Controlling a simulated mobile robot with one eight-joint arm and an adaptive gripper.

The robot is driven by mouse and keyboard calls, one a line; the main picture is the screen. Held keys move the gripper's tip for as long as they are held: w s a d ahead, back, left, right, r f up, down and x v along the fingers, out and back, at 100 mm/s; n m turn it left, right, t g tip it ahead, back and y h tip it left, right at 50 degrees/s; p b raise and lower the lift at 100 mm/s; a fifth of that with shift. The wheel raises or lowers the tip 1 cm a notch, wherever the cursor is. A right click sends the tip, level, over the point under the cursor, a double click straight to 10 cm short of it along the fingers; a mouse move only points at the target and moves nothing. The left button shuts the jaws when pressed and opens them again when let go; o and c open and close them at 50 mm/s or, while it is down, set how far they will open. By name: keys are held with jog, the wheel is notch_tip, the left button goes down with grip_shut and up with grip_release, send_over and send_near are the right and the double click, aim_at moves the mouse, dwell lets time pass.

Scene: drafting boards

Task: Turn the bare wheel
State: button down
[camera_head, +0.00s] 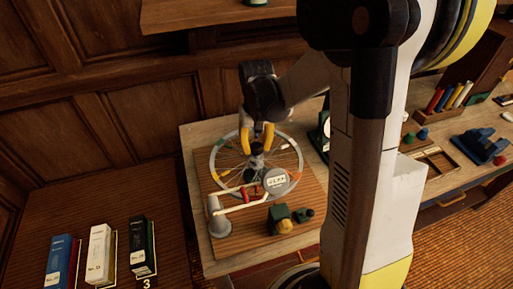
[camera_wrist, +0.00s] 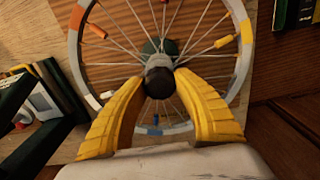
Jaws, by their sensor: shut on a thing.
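The bare wheel (camera_head: 215,176) lies flat on a wooden board, a grey rim with coloured sections and thin spokes. Coloured pieces sit on some spokes. It also shows in the wrist view (camera_wrist: 75,62). A dark round knob (camera_wrist: 159,84) stands at its centre, above a green hub (camera_wrist: 152,47). My gripper (camera_head: 258,137) is over the wheel's middle, its yellow fingers shut on the knob from both sides. In the wrist view the fingertips (camera_wrist: 160,80) touch the knob. The fingers and palm hide part of the near rim.
A grey round piece with a label (camera_head: 275,181), a pale arm linkage and a grey post (camera_head: 217,222) stand by the near rim. A green block device (camera_head: 280,216) is at the board's front. Books (camera_head: 101,251) stand at left. My arm hides the right middle.

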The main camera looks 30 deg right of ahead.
jog(key=n, duration=0.4)
jog(key=shift+f+n+b, duration=0.1)
jog(key=shift+n+b, duration=0.2)
jog(key=n, duration=0.3)
jog(key=shift+a+n, duration=0.1)
jog(key=shift+n, duration=0.2)
jog(key=n, duration=0.3)
jog(key=shift+n+b, duration=0.3)
jog(key=shift+b, duration=0.05)
jog(key=shift+s+n, duration=0.1)
jog(key=shift+n, duration=1.6)
jog(key=c, duration=0.9)
grip_release()
jog(key=shift+a, duration=0.1)
jog(key=shift+c, duration=0.2)
